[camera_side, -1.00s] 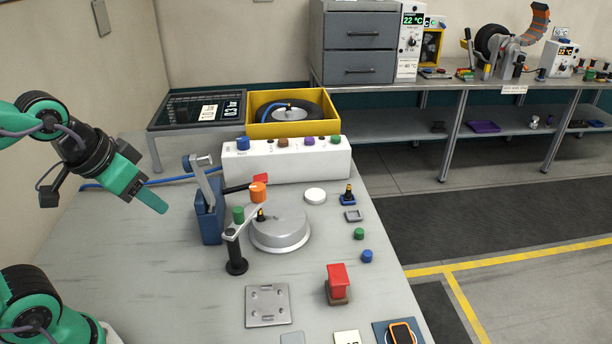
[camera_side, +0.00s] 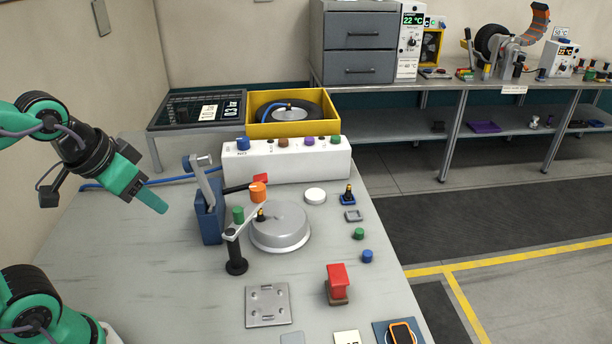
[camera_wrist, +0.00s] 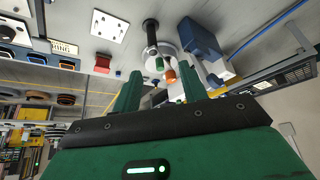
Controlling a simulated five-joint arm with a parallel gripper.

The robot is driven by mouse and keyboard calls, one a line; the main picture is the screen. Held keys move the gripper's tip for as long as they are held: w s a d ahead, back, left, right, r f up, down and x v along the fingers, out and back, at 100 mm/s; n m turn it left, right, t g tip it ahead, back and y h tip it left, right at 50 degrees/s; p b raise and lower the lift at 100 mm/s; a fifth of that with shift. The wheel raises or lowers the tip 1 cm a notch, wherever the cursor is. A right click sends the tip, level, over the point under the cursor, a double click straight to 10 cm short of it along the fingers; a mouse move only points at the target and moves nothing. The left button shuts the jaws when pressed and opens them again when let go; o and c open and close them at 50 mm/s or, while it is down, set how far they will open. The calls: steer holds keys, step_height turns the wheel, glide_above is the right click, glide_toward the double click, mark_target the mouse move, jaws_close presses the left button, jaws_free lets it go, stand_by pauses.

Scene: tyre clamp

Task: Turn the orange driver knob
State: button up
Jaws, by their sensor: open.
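The orange driver knob (camera_side: 258,192) stands at the end of a dark arm beside the blue clamp body (camera_side: 210,215), above the back of the round grey hub (camera_side: 280,226). It also shows in the wrist view (camera_wrist: 169,76), beyond and between my fingers. My gripper (camera_side: 160,208) is at the left in the side view, raised above the table and well apart from the knob. In the wrist view its two green fingers (camera_wrist: 160,90) are spread with nothing between them.
A black post with a green knob (camera_side: 237,250) stands before the hub. A white box with several coloured knobs (camera_side: 290,165) is behind. A red block (camera_side: 337,283), a metal plate (camera_side: 267,304) and small caps lie to the front and right.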

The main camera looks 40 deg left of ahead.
stand_by(0.3)
steer(key=shift+o, duration=1.5)
steer(key=shift+w+r, duration=0.25)
steer(key=shift+w, duration=0.2)
steer(key=n+g, duration=0.5)
steer(key=n, duration=0.6)
glide_above(257, 187)
steer(key=f, duration=0.5)
steer(key=shift+s, duration=0.4)
steer(key=shift+w+f+g, duration=0.3)
steer(key=shift+w+f, duration=0.1)
steer(key=shift+w, duration=0.05)
steer(key=shift+f, duration=3.9)
